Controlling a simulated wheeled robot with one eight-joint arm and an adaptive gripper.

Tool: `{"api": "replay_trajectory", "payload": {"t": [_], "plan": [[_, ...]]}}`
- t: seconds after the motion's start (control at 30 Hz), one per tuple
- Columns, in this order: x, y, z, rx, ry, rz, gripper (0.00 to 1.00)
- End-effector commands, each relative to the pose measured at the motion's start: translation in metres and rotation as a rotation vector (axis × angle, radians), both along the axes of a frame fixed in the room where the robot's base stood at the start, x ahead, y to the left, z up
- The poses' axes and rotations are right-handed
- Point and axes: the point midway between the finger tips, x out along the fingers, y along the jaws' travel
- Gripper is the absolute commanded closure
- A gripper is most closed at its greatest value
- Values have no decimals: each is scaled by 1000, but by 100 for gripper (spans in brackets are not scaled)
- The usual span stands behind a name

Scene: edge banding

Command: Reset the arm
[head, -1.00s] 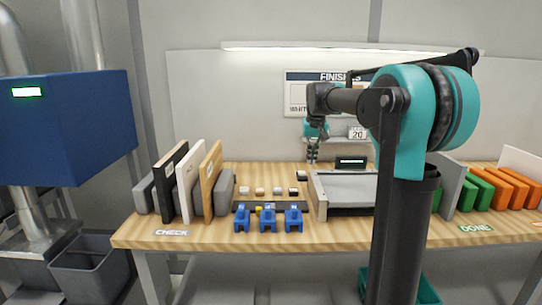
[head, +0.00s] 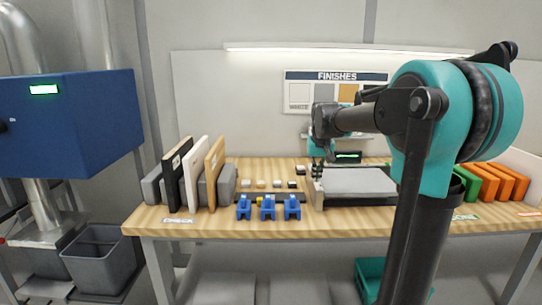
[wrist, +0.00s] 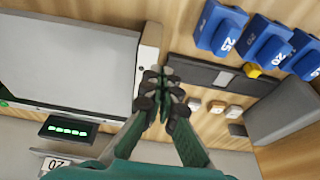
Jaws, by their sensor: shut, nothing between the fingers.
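My arm stands at the right of the head view. Its forearm reaches left over the wooden bench (head: 270,226). My gripper (head: 317,166) points down near the left end of the grey flat-topped fixture (head: 358,182). In the wrist view my gripper (wrist: 163,78) has its fingertips together with nothing between them. They show over the fixture's pale end edge, beside the dark strip (wrist: 200,70). I cannot tell the exact height of the fingertips above the bench.
Blue numbered clamps (head: 267,208) and small blocks (head: 277,184) sit left of the fixture. Upright panels (head: 196,175) stand further left, orange ones (head: 505,184) at right. A lit display (head: 347,156) is behind the fixture. A grey bin (head: 95,255) stands left of the bench.

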Motion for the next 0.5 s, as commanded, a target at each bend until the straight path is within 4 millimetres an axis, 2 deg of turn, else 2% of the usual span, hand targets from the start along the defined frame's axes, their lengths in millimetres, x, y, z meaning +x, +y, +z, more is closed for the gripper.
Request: {"api": "replay_trajectory", "payload": {"t": [0.17, 0.27, 0.5], "plan": [[-44, -7, -37, 1, -13, -1, 100], [-79, -12, -66, 2, -24, -2, 100], [-203, -24, -161, 2, -60, -3, 100]]}}
